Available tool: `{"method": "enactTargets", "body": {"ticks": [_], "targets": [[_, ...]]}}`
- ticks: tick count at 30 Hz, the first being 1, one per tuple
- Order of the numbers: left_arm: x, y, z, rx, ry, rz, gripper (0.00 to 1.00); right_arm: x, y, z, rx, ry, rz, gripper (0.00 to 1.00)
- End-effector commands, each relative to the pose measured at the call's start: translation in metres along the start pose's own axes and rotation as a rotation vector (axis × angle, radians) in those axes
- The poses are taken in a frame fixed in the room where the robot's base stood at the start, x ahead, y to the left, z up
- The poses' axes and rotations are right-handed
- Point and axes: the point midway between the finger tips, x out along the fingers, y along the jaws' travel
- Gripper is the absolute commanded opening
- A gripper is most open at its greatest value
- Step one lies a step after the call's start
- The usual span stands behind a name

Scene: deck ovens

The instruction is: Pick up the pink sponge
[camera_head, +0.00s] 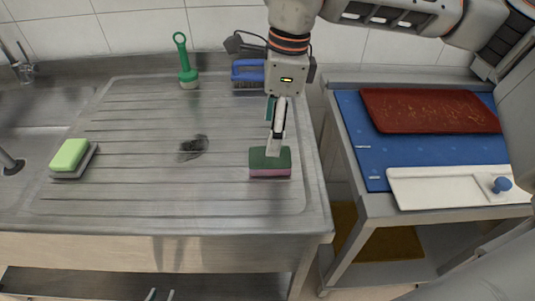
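The pink sponge (270,173) lies flat on the ribbed metal drainboard, near its right edge. It has a dark green top layer over a pink body.
A light green sponge (70,155) lies on a grey holder at the left. A green-handled brush (187,70) and a blue brush (247,70) stand at the back. A dark scrubber (193,147) lies mid-drainboard. The right-hand table holds red (430,110) and white (440,186) boards.

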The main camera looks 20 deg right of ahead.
Motion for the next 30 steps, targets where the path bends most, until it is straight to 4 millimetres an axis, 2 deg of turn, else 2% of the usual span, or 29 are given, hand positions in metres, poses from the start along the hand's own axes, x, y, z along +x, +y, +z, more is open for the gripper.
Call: {"method": "enactTargets", "body": {"ticks": [16, 20, 26, 27, 30], "targets": [[-0.001, 0.001, 0.005, 0.001, -0.006, 0.001, 0.27, 0.067, 0.003, -0.006, -0.001, 0.001, 0.007, 0.65], [0.000, 0.001, 0.004, 0.002, -0.004, 0.001, 0.27, 0.075, 0.003, -0.005, -0.001, -0.001, 0.006, 0.65], [0.000, 0.001, 0.003, 0.003, -0.002, 0.000, 0.27, 0.076, 0.003, -0.005, -0.001, -0.001, 0.005, 0.65], [0.000, 0.000, 0.003, 0.003, -0.002, 0.000, 0.27, 0.076, 0.003, -0.005, -0.001, -0.001, 0.005, 0.62], [0.000, 0.000, 0.003, 0.003, -0.002, 0.000, 0.27, 0.075, 0.003, -0.005, -0.001, -0.001, 0.005, 0.42]]}}
